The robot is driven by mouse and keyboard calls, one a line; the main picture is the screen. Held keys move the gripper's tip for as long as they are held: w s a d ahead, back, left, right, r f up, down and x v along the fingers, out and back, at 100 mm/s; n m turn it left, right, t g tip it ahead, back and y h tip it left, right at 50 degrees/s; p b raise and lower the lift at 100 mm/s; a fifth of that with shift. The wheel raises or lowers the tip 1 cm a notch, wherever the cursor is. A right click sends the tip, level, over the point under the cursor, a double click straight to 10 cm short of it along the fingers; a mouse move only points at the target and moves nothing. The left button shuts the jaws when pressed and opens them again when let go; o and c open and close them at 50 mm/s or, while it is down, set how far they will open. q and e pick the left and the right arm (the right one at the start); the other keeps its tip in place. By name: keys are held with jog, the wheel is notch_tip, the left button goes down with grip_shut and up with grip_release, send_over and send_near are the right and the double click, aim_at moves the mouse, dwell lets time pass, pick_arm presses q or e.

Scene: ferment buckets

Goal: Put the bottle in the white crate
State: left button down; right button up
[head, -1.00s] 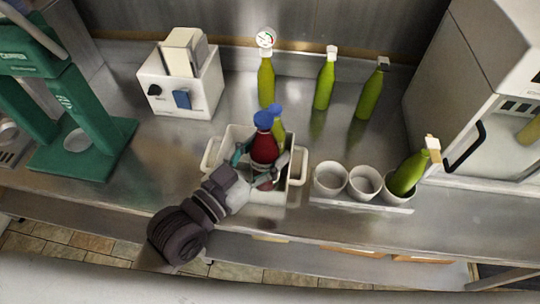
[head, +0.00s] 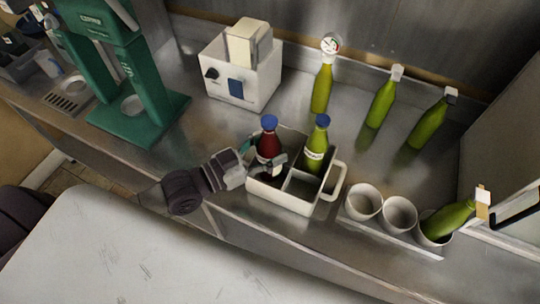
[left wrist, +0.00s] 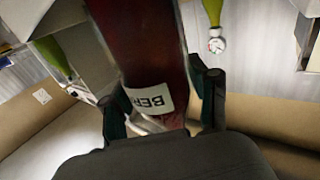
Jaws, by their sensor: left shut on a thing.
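The red bottle (head: 268,143) with a blue cap is upright at the left part of the white crate (head: 294,204). My left gripper (head: 263,159) is shut around its body. In the left wrist view the bottle (left wrist: 150,50) fills the space between the fingers, with a white label low on it. The bottle's base is hidden, so I cannot tell whether it touches the crate floor. A green bottle (head: 316,148) with a blue cap stands in a back compartment of the crate. The front compartment in the middle looks empty. My right gripper is not in view.
A rack with white cups (head: 399,214) stands right of the crate; a green bottle (head: 447,220) leans in its right cup. Several green bottles, one (head: 381,101) among them, stand behind. A white box device (head: 240,80) and a green stand (head: 127,85) are at the left.

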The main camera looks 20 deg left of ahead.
aim_at(270, 157)
pick_arm(q)
notch_tip(270, 157, down, 3)
jog(key=shift+f, duration=0.35)
jog(key=shift+f, duration=0.15)
jog(key=c, duration=0.7)
grip_release()
jog(key=shift+f, duration=0.1)
jog(key=o, duration=0.4)
